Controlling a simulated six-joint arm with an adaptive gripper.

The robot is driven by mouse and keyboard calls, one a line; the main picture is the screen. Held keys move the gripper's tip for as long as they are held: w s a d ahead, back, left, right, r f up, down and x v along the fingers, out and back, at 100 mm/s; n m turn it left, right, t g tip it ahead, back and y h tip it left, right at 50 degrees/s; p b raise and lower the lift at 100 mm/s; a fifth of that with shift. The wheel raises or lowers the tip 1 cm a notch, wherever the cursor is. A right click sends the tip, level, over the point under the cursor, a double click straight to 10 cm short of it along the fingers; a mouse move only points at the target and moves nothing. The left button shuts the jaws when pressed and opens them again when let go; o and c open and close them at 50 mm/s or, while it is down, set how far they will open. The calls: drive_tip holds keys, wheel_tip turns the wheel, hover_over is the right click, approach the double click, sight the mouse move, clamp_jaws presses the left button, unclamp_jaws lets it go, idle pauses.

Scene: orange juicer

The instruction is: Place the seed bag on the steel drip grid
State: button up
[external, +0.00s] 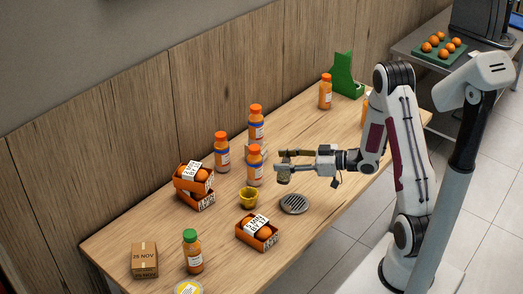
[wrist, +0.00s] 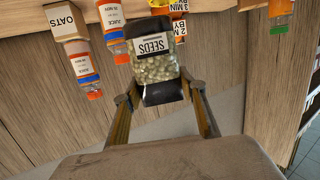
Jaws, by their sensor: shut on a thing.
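The seed bag (wrist: 155,68) is a clear pouch of pale seeds with dark ends and a "SEEDS" label, upside down in the wrist view. My gripper (wrist: 160,94) is shut on it, one finger on each side near one dark end. In the external view, my gripper (external: 286,160) reaches left over the table with the small, dark bag (external: 284,177) at its fingers. The steel drip grid (external: 294,204) is a round, slotted grey disc on the table, below and slightly right of the bag. I cannot make out the grid in the wrist view.
An orange-capped juice bottle (external: 255,168) stands just left of my gripper, with others behind. A yellow cup (external: 249,197) is left of the grid. An orange crate (external: 257,233) lies in front-left of it. The wooden table (external: 330,205) is clear right of the grid.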

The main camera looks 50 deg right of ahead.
sight(291, 176)
drive_tip(key=shift+d+f+v, duration=0.1)
drive_tip(key=shift+f+v, duration=0.1)
drive_tip(key=shift+v, duration=0.75)
drive_tip(key=shift+d+f+v, duration=0.1)
drive_tip(key=shift+f+v, duration=0.05)
drive_tip(key=shift+v, duration=0.8)
drive_tip(key=shift+f, duration=2.9)
drive_tip(key=shift+f, duration=0.1)
drive_tip(key=shift+f, duration=2)
drive_tip(key=shift+f, duration=0.1)
drive_tip(key=o, duration=1.1)
drive_tip(key=shift+o, duration=0.2)
